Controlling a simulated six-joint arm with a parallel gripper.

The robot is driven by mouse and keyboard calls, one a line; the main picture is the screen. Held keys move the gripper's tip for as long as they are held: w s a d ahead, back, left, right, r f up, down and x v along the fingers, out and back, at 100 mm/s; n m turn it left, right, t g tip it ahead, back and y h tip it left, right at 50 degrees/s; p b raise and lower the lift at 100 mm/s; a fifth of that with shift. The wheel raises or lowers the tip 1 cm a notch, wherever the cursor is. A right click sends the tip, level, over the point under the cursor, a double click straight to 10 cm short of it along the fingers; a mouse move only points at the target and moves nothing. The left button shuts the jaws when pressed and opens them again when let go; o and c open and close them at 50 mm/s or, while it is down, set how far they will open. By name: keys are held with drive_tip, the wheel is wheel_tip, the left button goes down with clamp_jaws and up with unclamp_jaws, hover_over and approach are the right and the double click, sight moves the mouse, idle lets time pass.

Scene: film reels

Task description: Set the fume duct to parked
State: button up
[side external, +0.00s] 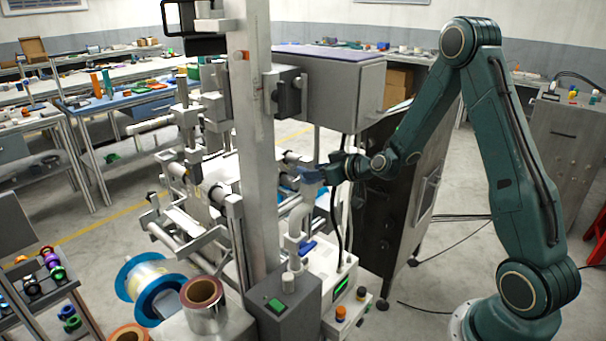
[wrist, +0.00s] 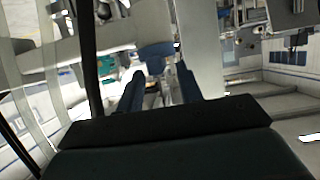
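What looks like the fume duct is a pale, thick curved pipe (side external: 297,222) beside the machine's upright column in the side view. In the wrist view a pale tube (wrist: 150,22) crosses the top of the picture, with a blue tab (wrist: 156,53) hanging under it; I take it for part of the duct. My gripper (side external: 312,173) is near the top of the curved pipe. In the wrist view my gripper (wrist: 158,85) shows two dark blue fingers spread apart, with the blue tab beyond and between them. Nothing is visibly held. Whether a finger touches the duct is unclear.
The upright column (side external: 257,150) stands left of my gripper, and a grey cabinet (side external: 330,85) is above and behind it. A black cable (side external: 340,215) hangs close by. Open floor lies to the right.

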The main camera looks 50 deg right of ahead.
drive_tip(key=v, duration=1.2)
drive_tip(key=shift+s+r, duration=0.1)
drive_tip(key=s+a+r+n+g+y, duration=0.1)
drive_tip(key=s+a+r+n+g, duration=0.1)
drive_tip(key=a, duration=0.4)
drive_tip(key=s+a+r+n+g+y, duration=0.2)
drive_tip(key=s+a, duration=0.1)
drive_tip(key=a, duration=0.3)
drive_tip(key=s+a+r+m+g+h, duration=0.1)
drive_tip(key=s+r+m+g, duration=0.1)
drive_tip(key=s, duration=0.6)
drive_tip(key=s+a+r+m+g+h, duration=0.1)
drive_tip(key=s+r+g, duration=0.1)
drive_tip(key=s, duration=0.7)
drive_tip(key=shift+a+r+m+h, duration=0.4)
drive_tip(key=shift+r, duration=0.5)
drive_tip(key=shift+w, duration=0.1)
